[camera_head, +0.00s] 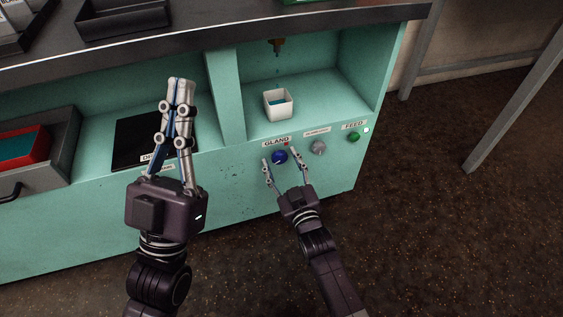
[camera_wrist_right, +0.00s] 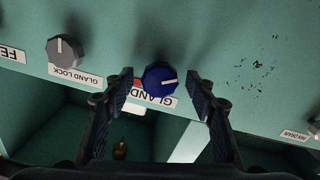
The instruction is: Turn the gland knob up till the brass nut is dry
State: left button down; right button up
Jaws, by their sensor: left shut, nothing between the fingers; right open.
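The blue gland knob (camera_head: 279,157) is on the teal front panel under the GLAND label. In the right wrist view the knob (camera_wrist_right: 158,80) has a white pointer line directed to the right of the picture. My right gripper (camera_head: 280,154) is open, its fingers on either side of the knob with gaps. The brass nut (camera_head: 278,44) hangs at the top of the recess, with small drops below it. My left gripper (camera_head: 181,84) is shut and empty, raised at the left before the cabinet.
Right of the gland knob are a grey GLAND LOCK knob (camera_head: 318,147) and a green FEED knob (camera_head: 353,137). A small red spot shows beside the GLAND label. A dark panel (camera_head: 135,140) and a drawer with a red-rimmed box (camera_head: 25,147) are left.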

jog(key=c, duration=1.2)
pick_arm(q)
jog(key=shift+w, duration=0.1)
pick_arm(e)
jog(key=shift+o, duration=0.2)
jog(key=m+p, duration=0.2)
jog(key=m, duration=0.1)
jog(key=shift+r, duration=0.15)
jog(key=m+p, duration=0.2)
jog(key=m, duration=0.3)
jog(key=shift+m, duration=0.3)
pick_arm(q)
jog(key=w+f+g+y, duration=0.2)
jog(key=f+g, duration=0.4)
jog(key=f, duration=0.4)
jog(key=w+a+f+g+y, duration=0.1)
jog(key=f+g, duration=0.4)
jog(key=f, duration=0.6)
jog(key=shift+w+f+g+y, duration=0.15)
jog(key=shift+w+g+y, duration=0.4)
jog(key=shift+w, duration=0.85)
pick_arm(e)
jog(key=shift+f+m, duration=0.2)
jog(key=shift+m, duration=1.2)
pick_arm(q)
jog(key=shift+a+f+p, duration=0.1)
jog(key=shift+p, duration=0.2)
pick_arm(e)
jog(key=o, duration=1.2)
jog(key=shift+c, duration=0.2)
